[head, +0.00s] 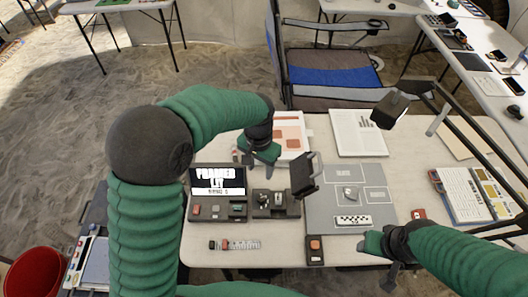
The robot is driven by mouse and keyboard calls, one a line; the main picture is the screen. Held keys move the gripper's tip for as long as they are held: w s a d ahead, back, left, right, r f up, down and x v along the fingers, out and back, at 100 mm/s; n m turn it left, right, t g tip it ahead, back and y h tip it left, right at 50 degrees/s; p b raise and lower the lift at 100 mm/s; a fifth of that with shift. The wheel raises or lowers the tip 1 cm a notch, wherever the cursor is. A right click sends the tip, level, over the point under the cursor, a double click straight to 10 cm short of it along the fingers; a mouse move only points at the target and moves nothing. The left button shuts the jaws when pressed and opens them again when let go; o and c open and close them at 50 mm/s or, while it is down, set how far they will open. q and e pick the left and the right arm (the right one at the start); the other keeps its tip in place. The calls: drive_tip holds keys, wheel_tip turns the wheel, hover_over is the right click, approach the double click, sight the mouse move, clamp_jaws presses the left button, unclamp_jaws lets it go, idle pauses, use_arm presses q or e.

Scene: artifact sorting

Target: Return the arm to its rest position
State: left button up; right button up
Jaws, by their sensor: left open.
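My left arm comes in from the left and bends over the table (290,255). Its gripper (258,153) points down over the table's back left, open, with nothing seen between its fingers. It is behind the dark sorting trays, near an open book with orange pictures (291,130). My right gripper (378,258) is low at the table's front right edge, beside the grey mat (318,206); its finger gap is unclear. A shiny grey lump (350,193) and a checkered scale bar (353,221) lie on the mat.
Dark trays (228,219) with small pieces stand below a lettered screen (217,180). A dark lamp-like head (304,178) rises between trays and mat. A small device (315,250) lies at the front edge. A folding chair (330,68) stands behind. A red bin (35,274) is at lower left.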

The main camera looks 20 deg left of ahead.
use_arm(q)
drive_tip(key=s+a+f+n+t, duration=0.1)
drive_tip(key=s+a, duration=0.4)
drive_tip(key=s, duration=1)
drive_tip(key=shift+n+t, duration=0.6)
drive_tip(key=shift+n, duration=0.5)
drive_tip(key=shift+s+a, duration=0.1)
drive_tip(key=shift+s, duration=0.1)
drive_tip(key=shift+w+f, duration=0.1)
